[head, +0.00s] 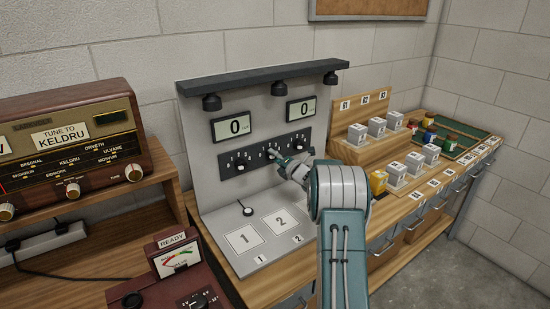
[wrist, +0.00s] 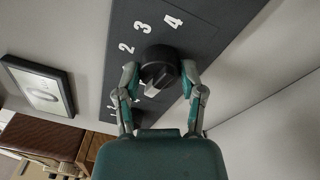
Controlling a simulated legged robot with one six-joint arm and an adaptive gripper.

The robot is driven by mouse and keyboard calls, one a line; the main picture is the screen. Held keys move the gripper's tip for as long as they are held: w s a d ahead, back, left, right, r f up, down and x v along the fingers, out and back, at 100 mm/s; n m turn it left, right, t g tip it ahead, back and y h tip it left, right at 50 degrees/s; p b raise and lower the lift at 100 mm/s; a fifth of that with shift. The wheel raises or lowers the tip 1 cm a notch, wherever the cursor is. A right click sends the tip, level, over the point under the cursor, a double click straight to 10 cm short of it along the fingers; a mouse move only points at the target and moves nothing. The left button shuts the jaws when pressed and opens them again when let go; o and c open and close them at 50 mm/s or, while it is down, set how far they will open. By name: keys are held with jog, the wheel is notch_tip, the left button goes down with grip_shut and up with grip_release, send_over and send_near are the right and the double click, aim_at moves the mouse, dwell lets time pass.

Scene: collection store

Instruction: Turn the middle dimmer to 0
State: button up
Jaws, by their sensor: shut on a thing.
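A dark dimmer panel (head: 227,162) with white numbers is mounted on the grey upright board. My gripper (head: 281,160) is at the middle of this panel and covers most of the middle dimmer. In the wrist view my gripper (wrist: 160,75) has its two fingers on opposite sides of a round black dimmer knob (wrist: 160,62), shut on it. The numbers 2, 3 and 4 show around the knob. A pale pointer on the knob points toward the bottom of the wrist picture. The number it points at is hidden. The left dimmer (head: 240,168) is in clear view.
Two displays above the panel, left (head: 232,126) and right (head: 301,110), each read 0. Lamps hang from a dark shelf (head: 265,82) above. A red meter box (head: 172,265) stands front left. A wooden rack with small boxes (head: 376,127) stands right.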

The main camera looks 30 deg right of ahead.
jog(key=shift+f, duration=0.5)
jog(key=o, duration=1.1)
jog(key=shift+o, duration=0.2)
jog(key=shift+r, duration=0.1)
jog(key=shift+r, duration=0.15)
jog(key=shift+s, duration=0.1)
jog(key=s+d, duration=0.1)
jog(key=s, duration=1)
jog(key=shift+s+d+f, duration=0.25)
jog(key=shift+s+f, duration=0.05)
